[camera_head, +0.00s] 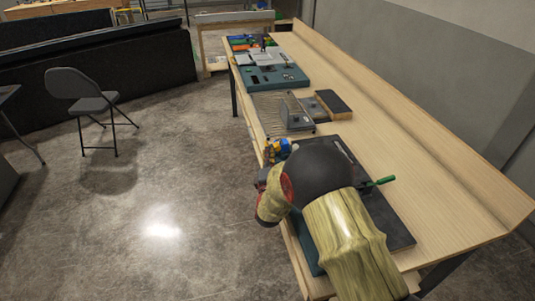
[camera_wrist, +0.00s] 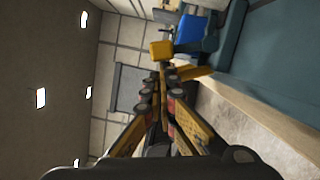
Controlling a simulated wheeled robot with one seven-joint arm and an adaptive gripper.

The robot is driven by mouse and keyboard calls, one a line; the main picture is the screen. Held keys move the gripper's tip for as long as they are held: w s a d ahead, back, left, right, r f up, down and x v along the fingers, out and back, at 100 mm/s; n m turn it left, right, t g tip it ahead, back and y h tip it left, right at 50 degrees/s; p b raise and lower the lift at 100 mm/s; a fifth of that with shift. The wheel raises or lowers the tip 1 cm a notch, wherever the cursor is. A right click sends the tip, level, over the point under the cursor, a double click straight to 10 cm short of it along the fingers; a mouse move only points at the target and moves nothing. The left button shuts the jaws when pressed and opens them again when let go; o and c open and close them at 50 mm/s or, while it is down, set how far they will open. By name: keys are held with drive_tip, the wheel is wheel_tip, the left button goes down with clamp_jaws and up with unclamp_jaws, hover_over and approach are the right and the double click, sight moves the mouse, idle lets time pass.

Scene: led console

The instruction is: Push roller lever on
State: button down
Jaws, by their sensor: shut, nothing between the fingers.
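My gripper (camera_wrist: 160,72) is shut and empty in the wrist view, its fingertips close together. Just beyond the tips, a yellow block (camera_wrist: 161,50) shows beside a blue switch body (camera_wrist: 190,32). They look like the roller lever and its housing. Whether the fingertips touch the yellow part cannot be told. In the head view, a small blue and yellow device (camera_head: 279,148) shows at the left table edge, just past my arm.
The long wooden table (camera_head: 420,150) has a raised right edge and bare wood along its right side. A green-handled lever (camera_head: 380,182) sticks out right of my arm. Further back are a grey box (camera_head: 291,112), a black pad (camera_head: 334,103) and a teal panel (camera_head: 272,79).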

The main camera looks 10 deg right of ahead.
sight(277, 146)
drive_tip(key=shift+r, duration=0.1)
drive_tip(key=shift+d+r+m, duration=0.35)
drive_tip(key=shift+r+m, duration=0.05)
drive_tip(key=shift+m, duration=0.3)
drive_tip(key=shift+d+r+m+g+p, duration=0.25)
drive_tip(key=shift+d+r+m, duration=0.1)
drive_tip(key=shift+m, duration=0.25)
drive_tip(key=shift+d+r+m+g+p, duration=0.15)
drive_tip(key=shift+d+r+m+p, duration=0.15)
drive_tip(key=shift+m, duration=0.3)
drive_tip(key=d+m, duration=0.1)
drive_tip(key=m, duration=0.1)
drive_tip(key=shift+d+r+m+y, duration=0.15)
drive_tip(key=shift+d+m+y, duration=0.15)
drive_tip(key=shift+d, duration=0.05)
